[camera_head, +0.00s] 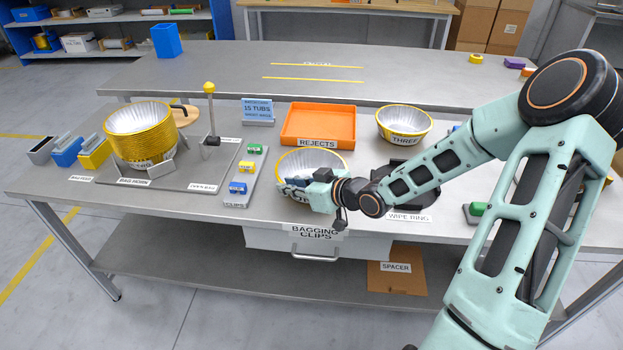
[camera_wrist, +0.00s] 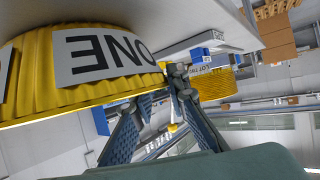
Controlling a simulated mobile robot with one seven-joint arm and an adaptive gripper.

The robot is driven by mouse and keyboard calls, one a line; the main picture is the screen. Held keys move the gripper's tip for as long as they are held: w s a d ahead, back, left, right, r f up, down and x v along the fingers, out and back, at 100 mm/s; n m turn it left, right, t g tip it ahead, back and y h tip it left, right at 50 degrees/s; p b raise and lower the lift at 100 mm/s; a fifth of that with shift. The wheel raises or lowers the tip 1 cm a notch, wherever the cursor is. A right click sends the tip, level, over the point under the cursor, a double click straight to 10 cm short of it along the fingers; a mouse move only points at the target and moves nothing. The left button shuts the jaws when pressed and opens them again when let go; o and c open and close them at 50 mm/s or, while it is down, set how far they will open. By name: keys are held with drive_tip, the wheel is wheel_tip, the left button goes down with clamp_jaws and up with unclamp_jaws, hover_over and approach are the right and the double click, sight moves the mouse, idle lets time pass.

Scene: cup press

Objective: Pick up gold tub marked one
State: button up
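The gold tub marked ONE (camera_head: 311,161) sits on the table at the centre of the head view, silver inside, its front partly hidden by my gripper (camera_head: 319,191). In the wrist view the tub (camera_wrist: 30,55) fills the upper left, its ONE label upside down. My gripper (camera_wrist: 162,92) is at the tub's edge there. One blue finger runs partly behind the tub's lower edge and the other stands beside its right end. A gap shows between the fingers, but their tips are partly hidden, so I cannot tell whether they grip the wall.
A stack of gold tubs (camera_head: 140,133) stands at left, also in the wrist view (camera_wrist: 216,84). An orange rejects tray (camera_head: 318,122) and a tub marked THREE (camera_head: 404,122) are behind. The clips strip (camera_head: 246,174) lies close left; a dark wipe ring (camera_head: 402,174) lies right.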

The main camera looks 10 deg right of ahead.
drive_tip(key=shift+c, duration=0.6)
drive_tip(key=shift+r, duration=0.15)
drive_tip(key=shift+r+p, duration=0.4)
drive_tip(key=shift+p, duration=0.15)
wheel_tip(320, 180, up, 3)
drive_tip(key=p, duration=0.3)
drive_tip(key=s+a+r+p, duration=0.1)
drive_tip(key=s+r+p, duration=0.7)
drive_tip(key=s+p, duration=0.1)
drive_tip(key=shift+s+a+r+p, duration=0.2)
drive_tip(key=shift+s+p, duration=0.2)
drive_tip(key=shift+p, duration=0.25)
